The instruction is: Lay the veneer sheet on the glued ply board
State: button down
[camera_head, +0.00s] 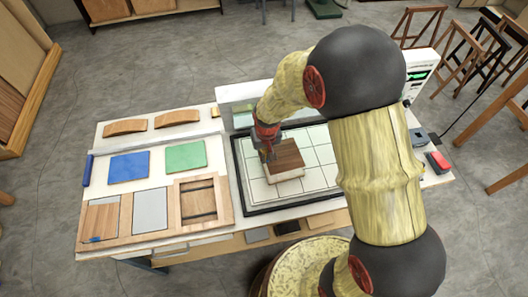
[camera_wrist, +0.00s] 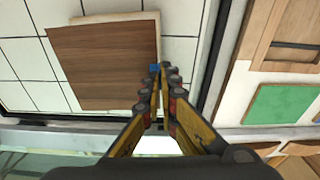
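The dark brown veneer sheet (camera_head: 286,154) is over the pale ply board (camera_head: 291,177) on the tiled bed. In the wrist view the veneer sheet (camera_wrist: 103,66) covers most of the ply board (camera_wrist: 120,18). Pale strips of board show along the top and right, so the two are offset. I cannot tell whether the sheet lies flat on the board. My gripper (camera_head: 266,155) is at the sheet's left edge. In the wrist view my gripper (camera_wrist: 160,74) has its fingers close together, pinching the sheet's small blue tab (camera_wrist: 155,68) at the edge.
A black frame (camera_head: 246,190) rims the tiled bed. To the left, a wooden tray (camera_head: 168,217) holds flat sheets, with a blue sheet (camera_head: 129,166), a green sheet (camera_head: 185,155) and curved wooden pieces (camera_head: 176,117) behind it. A red button box (camera_head: 438,162) is at the right.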

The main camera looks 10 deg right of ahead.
jog(key=shift+f+b, duration=1.75)
jog(key=shift+f, duration=1.15)
jog(key=shift+f, duration=0.15)
jog(key=c, duration=2)
grip_release()
jog(key=shift+o, duration=0.2)
jog(key=o, duration=0.4)
jog(key=shift+o, duration=0.4)
